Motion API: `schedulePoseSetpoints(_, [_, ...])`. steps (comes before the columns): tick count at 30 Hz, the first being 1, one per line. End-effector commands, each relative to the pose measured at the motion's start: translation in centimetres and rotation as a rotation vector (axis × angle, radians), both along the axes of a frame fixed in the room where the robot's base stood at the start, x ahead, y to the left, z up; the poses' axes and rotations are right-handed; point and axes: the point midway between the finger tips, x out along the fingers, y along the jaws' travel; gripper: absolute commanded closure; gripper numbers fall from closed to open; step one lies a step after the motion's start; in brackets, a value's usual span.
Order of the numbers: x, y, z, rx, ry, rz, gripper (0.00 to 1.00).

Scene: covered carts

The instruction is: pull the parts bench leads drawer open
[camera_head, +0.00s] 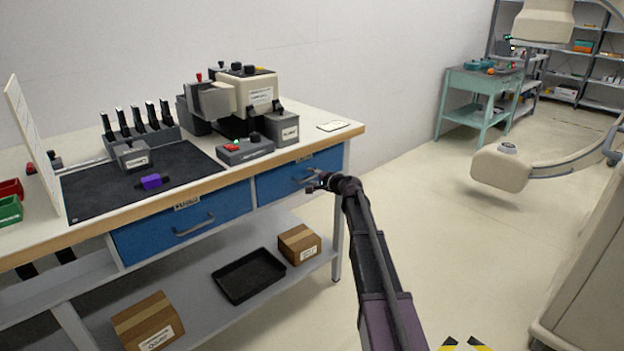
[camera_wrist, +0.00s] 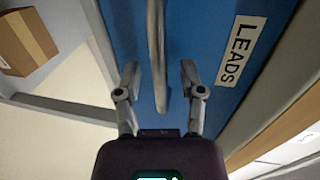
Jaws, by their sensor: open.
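The leads drawer (camera_head: 277,187) is the right-hand blue drawer under the bench top, and its front looks flush with the bench. In the wrist view its blue front (camera_wrist: 200,30) carries a label reading LEADS (camera_wrist: 240,50). Its grey bar handle (camera_wrist: 157,45) runs down the picture between my fingers. My gripper (camera_wrist: 159,78) is open, with one finger on each side of the handle and a visible gap to each. In the head view my gripper (camera_head: 316,184) is at the handle (camera_head: 305,177), partly covering it.
Another blue drawer (camera_head: 150,233) with a handle is to the left. The bench top (camera_head: 330,141) holds a machine and a dark mat. The lower shelf (camera_head: 200,290) carries cardboard boxes and a black tray (camera_head: 248,275). Floor (camera_head: 440,230) is clear right of my arm.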

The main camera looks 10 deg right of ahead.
Motion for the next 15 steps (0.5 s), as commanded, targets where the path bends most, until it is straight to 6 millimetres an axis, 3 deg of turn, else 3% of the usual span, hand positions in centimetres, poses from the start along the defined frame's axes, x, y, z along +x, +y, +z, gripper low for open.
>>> schedulePoseSetpoints(8, [0.01,0.02,0.01,0.0,0.0,0.0,0.52])
schedulePoseSetpoints(12, [0.01,0.0,0.0,0.0,0.0,0.0,0.93])
schedulePoseSetpoints(13, [0.01,0.0,0.0,0.0,0.0,0.0,1.0])
schedulePoseSetpoints(15, [0.01,0.0,0.0,0.0,0.0,0.0,1.0])
